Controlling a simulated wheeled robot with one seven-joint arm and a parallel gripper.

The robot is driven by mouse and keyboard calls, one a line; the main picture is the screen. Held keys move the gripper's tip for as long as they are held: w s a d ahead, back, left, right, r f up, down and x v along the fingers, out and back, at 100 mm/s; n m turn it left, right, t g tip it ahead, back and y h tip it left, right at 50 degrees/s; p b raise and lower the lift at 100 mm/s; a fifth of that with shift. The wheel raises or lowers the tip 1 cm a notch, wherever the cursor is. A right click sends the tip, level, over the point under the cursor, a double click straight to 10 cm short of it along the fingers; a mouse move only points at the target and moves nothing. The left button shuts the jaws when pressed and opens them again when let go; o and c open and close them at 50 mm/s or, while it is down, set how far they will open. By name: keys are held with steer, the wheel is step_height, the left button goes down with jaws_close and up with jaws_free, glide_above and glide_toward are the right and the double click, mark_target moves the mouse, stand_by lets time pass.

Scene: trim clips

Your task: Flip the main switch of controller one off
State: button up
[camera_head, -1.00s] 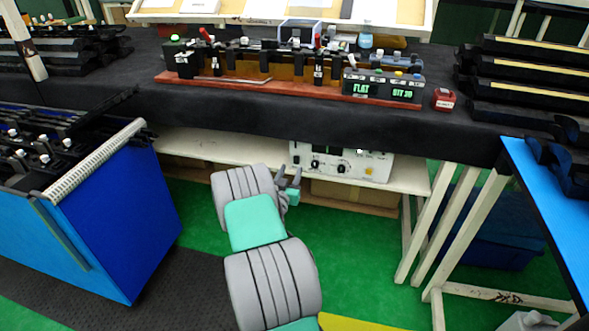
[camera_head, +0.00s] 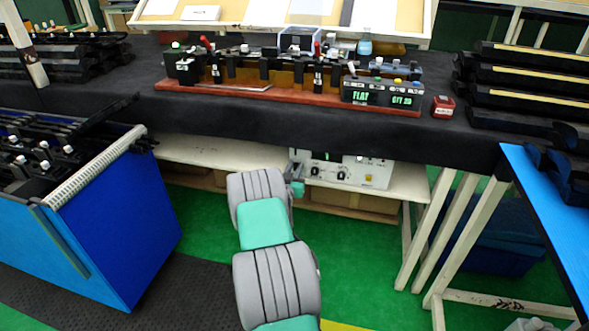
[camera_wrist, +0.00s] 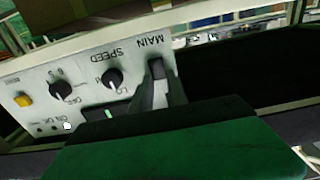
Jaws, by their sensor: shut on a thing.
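The controller (camera_head: 350,171), a white box with knobs, stands on the low shelf under the black table. Its panel (camera_wrist: 90,70) shows upside down in the wrist view, with a MAIN label at the upper right and a SPEED label beside it. My gripper (camera_wrist: 158,76) is at the panel just below the MAIN label, its dark fingers closed around the main switch. The switch is mostly hidden between the fingers, so its position cannot be told. In the head view my gripper (camera_head: 298,178) is at the box's left end, largely hidden by my arm.
Two black knobs (camera_wrist: 112,79) (camera_wrist: 62,91), a yellow button (camera_wrist: 23,100) and a lit green element (camera_wrist: 110,113) sit on the same panel. The black table (camera_head: 290,125) overhangs the shelf (camera_head: 405,188). A blue cart (camera_head: 130,215) stands left; green floor is open below.

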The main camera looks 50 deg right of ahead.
jaws_close()
steer(key=shift+f, duration=0.15)
